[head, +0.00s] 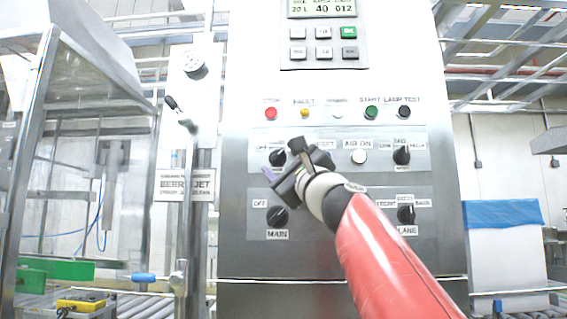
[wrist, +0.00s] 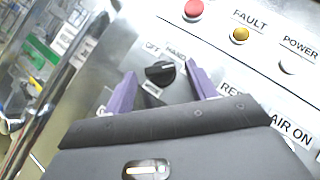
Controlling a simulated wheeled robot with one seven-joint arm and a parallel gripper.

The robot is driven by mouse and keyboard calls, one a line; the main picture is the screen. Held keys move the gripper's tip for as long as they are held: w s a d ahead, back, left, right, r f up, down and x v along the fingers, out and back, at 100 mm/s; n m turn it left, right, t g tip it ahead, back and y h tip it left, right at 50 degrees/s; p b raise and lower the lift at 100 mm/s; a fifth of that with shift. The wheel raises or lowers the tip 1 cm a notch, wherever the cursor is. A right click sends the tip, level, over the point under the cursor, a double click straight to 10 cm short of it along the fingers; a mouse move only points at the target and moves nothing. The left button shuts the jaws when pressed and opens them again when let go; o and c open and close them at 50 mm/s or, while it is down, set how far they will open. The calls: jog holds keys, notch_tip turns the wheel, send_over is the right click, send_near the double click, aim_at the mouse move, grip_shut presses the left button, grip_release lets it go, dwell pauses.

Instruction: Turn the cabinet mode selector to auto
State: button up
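The mode selector is a black rotary knob (head: 277,157) at the upper left of the cabinet's switch panel. In the wrist view the knob (wrist: 160,73) has OFF and HAND labels beside it; an AUTO label cannot be read. My gripper (head: 282,165) is in front of the panel at this knob and partly hides it and its labels in the head view. In the wrist view its two purple fingers are open, one on each side of the knob, with gaps visible. The knob's exact pointing direction is hard to tell.
Below is the MAIN knob (head: 278,216). To the right are the AIR ON button (head: 359,157), another selector (head: 402,155) and the LANE knob (head: 406,213). A row of buttons with a red one (head: 271,114) runs above. A lever (head: 179,112) stands left of the cabinet.

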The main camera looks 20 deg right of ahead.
jog(key=b+v, duration=0.3)
jog(key=v, duration=0.5)
jog(key=shift+b, duration=0.3)
dwell(0.3)
jog(key=s+a+f+n+g+p, duration=0.1)
jog(key=s+a+f+n+g, duration=0.2)
jog(key=f, duration=0.5)
jog(key=a+f+n+g+p, duration=0.25)
jog(key=f+n, duration=0.25)
jog(key=f, duration=0.4)
jog(key=s+a+f+n+g+p, duration=0.15)
jog(key=f+n+g, duration=0.25)
jog(key=f, duration=0.4)
jog(key=s+d+f+n+g+h, duration=0.1)
jog(key=s+f+n+g+h, duration=0.1)
jog(key=s+f, duration=0.3)
jog(key=s+d+f+n+g+h+p, duration=0.1)
jog(key=s+f, duration=0.5)
jog(key=f, duration=0.6)
jog(key=s+d+f+n+g+h+p, duration=0.1)
jog(key=s+f+n+g+h, duration=0.3)
jog(key=f, duration=0.5)
jog(key=s+n+g, duration=0.1)
jog(key=s+n, duration=0.1)
jog(key=shift+d+n, duration=0.4)
